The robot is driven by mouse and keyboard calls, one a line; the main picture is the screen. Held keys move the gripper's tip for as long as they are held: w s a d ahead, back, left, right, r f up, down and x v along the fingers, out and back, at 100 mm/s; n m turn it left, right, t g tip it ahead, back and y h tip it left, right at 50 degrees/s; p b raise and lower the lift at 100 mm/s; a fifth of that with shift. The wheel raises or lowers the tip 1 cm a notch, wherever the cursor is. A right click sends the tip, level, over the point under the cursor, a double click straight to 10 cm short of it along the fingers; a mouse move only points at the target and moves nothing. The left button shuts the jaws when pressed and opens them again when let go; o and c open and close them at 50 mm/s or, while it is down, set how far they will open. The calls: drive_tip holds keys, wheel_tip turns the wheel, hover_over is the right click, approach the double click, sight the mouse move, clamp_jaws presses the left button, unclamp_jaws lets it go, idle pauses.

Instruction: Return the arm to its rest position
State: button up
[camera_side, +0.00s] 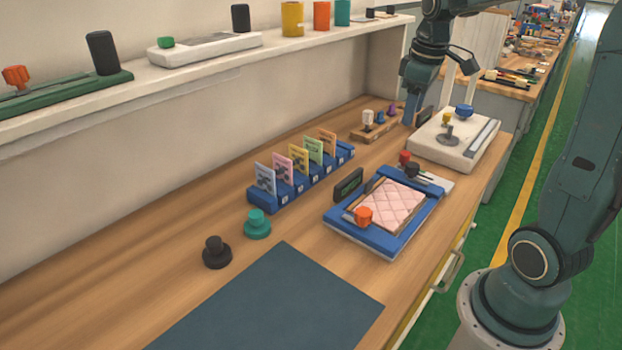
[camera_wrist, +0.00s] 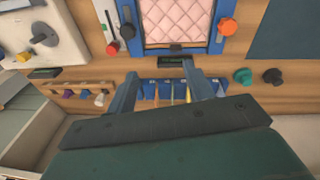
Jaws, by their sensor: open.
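My gripper (camera_side: 427,95) is raised above the far end of the bench, near the white device. In the wrist view my gripper (camera_wrist: 158,82) shows two blue fingers spread wide with nothing held between them. The pink quilted mattress (camera_side: 388,203) lies flat in the blue frame (camera_side: 350,237), apart from my gripper. The mattress also shows at the top of the wrist view (camera_wrist: 177,20). An orange knob (camera_side: 363,215) sits at the frame's near-left corner.
A blue rack (camera_side: 268,199) with several coloured cards stands left of the frame. A white device (camera_side: 452,142) with knobs is at the far right. A teal knob (camera_side: 257,223), a black knob (camera_side: 216,252) and a dark mat (camera_side: 270,308) lie nearer. A shelf (camera_side: 180,83) runs along the wall.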

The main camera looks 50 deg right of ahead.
drive_tip(key=s+a+m+t, duration=0.1)
drive_tip(key=s+a+t, duration=0.1)
drive_tip(key=s+a, duration=0.4)
drive_tip(key=s+a+r+t, duration=0.1)
drive_tip(key=s+a+t, duration=0.1)
drive_tip(key=s+a, duration=0.5)
drive_tip(key=a, duration=0.4)
drive_tip(key=shift+a+m+y, duration=0.3)
drive_tip(key=shift+a+m, duration=0.05)
drive_tip(key=shift+m, duration=0.05)
